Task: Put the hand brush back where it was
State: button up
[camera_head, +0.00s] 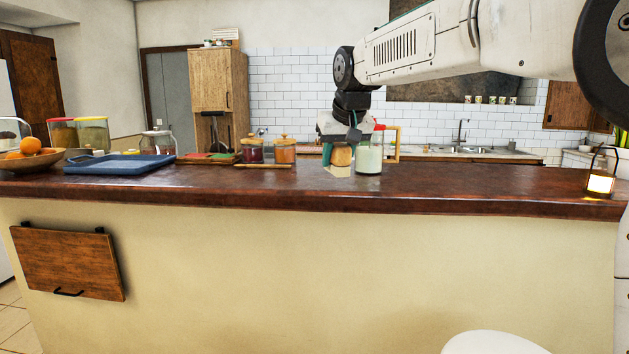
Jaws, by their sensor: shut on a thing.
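My gripper (341,141) points down over the brown counter, right of its middle. It is shut on what looks like the hand brush (337,171), a small thing with a tan part and pale cream bristles low down. The brush is at or just above the counter top; I cannot tell whether it touches. The gripper hides its upper part. A glass jar of white contents (369,159) stands close on its right.
The dark wooden counter (480,185) is clear to the right as far as a lit lantern (600,182). To the left are jars with orange lids (284,152), a blue tray (120,164) and a fruit bowl (32,164). A white rounded thing (495,343) is at the bottom.

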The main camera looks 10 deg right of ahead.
jog(key=shift+s+a+f, duration=0.2)
jog(key=shift+s+a, duration=0.25)
jog(key=shift+s, duration=0.05)
jog(key=shift+w+a+f, duration=0.1)
jog(key=shift+w+a, duration=0.05)
jog(key=shift+w, duration=0.1)
jog(key=w, duration=0.5)
jog(key=w+a+f, duration=0.1)
jog(key=w, duration=0.4)
jog(key=w+a, duration=0.1)
jog(key=w, duration=0.4)
jog(key=shift+f, duration=1.95)
jog(key=shift+f, duration=0.15)
jog(key=o, duration=1.2)
